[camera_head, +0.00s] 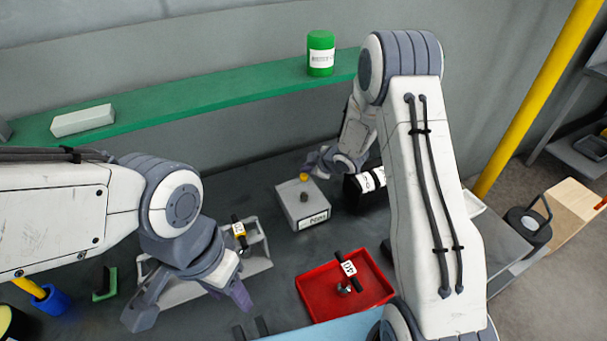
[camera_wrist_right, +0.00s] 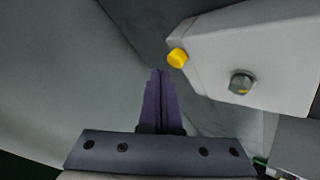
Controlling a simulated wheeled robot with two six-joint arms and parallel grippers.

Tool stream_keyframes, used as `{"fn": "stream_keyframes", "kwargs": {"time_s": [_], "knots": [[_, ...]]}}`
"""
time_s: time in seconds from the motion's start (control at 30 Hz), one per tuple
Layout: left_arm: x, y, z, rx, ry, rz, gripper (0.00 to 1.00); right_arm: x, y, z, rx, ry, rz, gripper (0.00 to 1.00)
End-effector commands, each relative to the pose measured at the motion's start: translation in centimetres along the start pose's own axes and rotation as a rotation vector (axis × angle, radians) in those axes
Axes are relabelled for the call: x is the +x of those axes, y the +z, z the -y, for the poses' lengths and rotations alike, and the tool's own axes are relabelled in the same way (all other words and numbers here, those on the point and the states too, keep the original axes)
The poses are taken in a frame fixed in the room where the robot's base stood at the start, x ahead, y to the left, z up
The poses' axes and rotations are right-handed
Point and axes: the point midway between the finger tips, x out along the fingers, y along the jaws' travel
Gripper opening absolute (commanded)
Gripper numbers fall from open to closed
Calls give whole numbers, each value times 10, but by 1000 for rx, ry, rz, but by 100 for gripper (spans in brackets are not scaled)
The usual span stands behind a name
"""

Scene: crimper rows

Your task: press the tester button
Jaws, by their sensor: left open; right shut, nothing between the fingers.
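The tester is a pale grey box (camera_head: 302,213) with a label on its front face, standing on the dark bench. Its yellow button (camera_head: 304,177) sits at the back edge, and a dark knob (camera_head: 304,197) is on top. In the right wrist view the tester box (camera_wrist_right: 265,50) is at upper right, with the yellow button (camera_wrist_right: 177,58) on its near corner side. My right gripper (camera_wrist_right: 159,74) is shut and empty, its fingertips close beside the button; I see a gap between them. My left gripper (camera_head: 190,305) is open and empty above the bench front, left of the red tray.
A red tray (camera_head: 318,309) holds a tagged tool. A grey rack (camera_head: 258,265) with a yellow-tagged tool stands behind my left gripper. A black labelled object (camera_head: 366,190) is right of the tester. A green shelf (camera_head: 210,92) runs behind, bearing a green can (camera_head: 320,54).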

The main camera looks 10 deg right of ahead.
Motion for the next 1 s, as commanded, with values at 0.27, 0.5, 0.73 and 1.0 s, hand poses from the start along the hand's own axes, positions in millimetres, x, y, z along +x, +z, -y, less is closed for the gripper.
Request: {"fn": "stream_keyframes", "kwargs": {"time_s": [0.27,0.5,0.73,1.0], "knots": [[-6,0,0,0,0,0,50,-5,-4,-4,0,1,-1,0],[-28,-2,-2,0,0,0,50,-22,-16,-17,-1,2,-1,0],[-44,-2,-3,0,0,0,50,-36,-26,-26,0,1,-1,0],[-42,-2,-3,0,0,0,50,-35,-26,-26,0,1,-1,0]]}}
